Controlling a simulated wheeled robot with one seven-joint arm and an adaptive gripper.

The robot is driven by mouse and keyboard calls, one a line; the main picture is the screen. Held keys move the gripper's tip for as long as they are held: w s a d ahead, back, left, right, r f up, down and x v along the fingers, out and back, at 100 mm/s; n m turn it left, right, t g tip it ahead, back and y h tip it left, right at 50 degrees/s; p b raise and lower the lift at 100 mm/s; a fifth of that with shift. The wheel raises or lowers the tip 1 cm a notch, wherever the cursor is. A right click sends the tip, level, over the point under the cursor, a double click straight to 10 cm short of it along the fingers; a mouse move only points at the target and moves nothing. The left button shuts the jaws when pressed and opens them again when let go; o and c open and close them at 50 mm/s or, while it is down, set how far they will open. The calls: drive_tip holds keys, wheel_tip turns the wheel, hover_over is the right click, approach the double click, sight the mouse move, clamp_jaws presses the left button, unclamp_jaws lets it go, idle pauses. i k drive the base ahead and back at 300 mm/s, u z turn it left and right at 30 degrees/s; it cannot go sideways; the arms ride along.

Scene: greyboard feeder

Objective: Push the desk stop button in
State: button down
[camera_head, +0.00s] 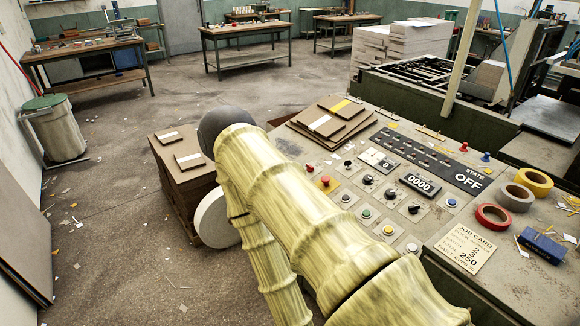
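A control desk (400,215) fills the right half of the head view, with rows of buttons and knobs on its top. A red button on a yellow plate (326,181) stands near the desk's left edge, just right of my arm; it looks like the stop button. A smaller red button (310,168) sits just behind it. I cannot tell whether either is pressed. My arm, in a pale yellow sleeve, crosses the lower middle of the view and covers part of the desk's near left edge. My gripper does not show.
The display panel (468,181) reads "STATE OFF"; a counter (421,185) reads "0000". Tape rolls (493,216), a job card (465,246) and a blue box (541,247) lie on the right. Greyboard sheets (325,122) lie on the desk's far left; a board stack (180,175) stands beyond my arm.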

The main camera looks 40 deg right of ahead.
sight(325, 179)
drive_tip(key=i, duration=0.6)
drive_tip(key=z, duration=0.7)
drive_tip(key=i, duration=0.55)
drive_tip(key=z, duration=0.55)
